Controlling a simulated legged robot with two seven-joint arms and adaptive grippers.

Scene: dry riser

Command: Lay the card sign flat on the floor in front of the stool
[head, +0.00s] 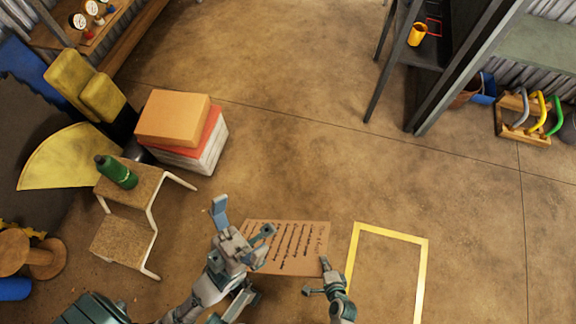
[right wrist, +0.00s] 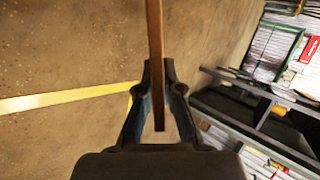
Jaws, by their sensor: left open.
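The card sign (head: 290,246) is a brown card with dark handwritten lines. In the right wrist view the card (right wrist: 155,40) shows edge-on as a thin brown strip between the fingers. My right gripper (head: 326,276) is shut on its right edge; it also shows in the right wrist view (right wrist: 157,75). My left gripper (head: 243,220) is open at the card's left end, overlapping its corner in the picture; I cannot tell whether it touches. The stool (head: 125,238), with two speckled steps and white legs, stands at the left with a green bottle (head: 116,172) on top.
A yellow outline (head: 428,262) marks the floor right of the card. A stack of boxes (head: 172,119) stands behind the stool, and a wooden spool (head: 40,262) left of it. A dark shelf (head: 400,45) and wooden carrier (head: 510,125) stand back right. The middle floor is clear.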

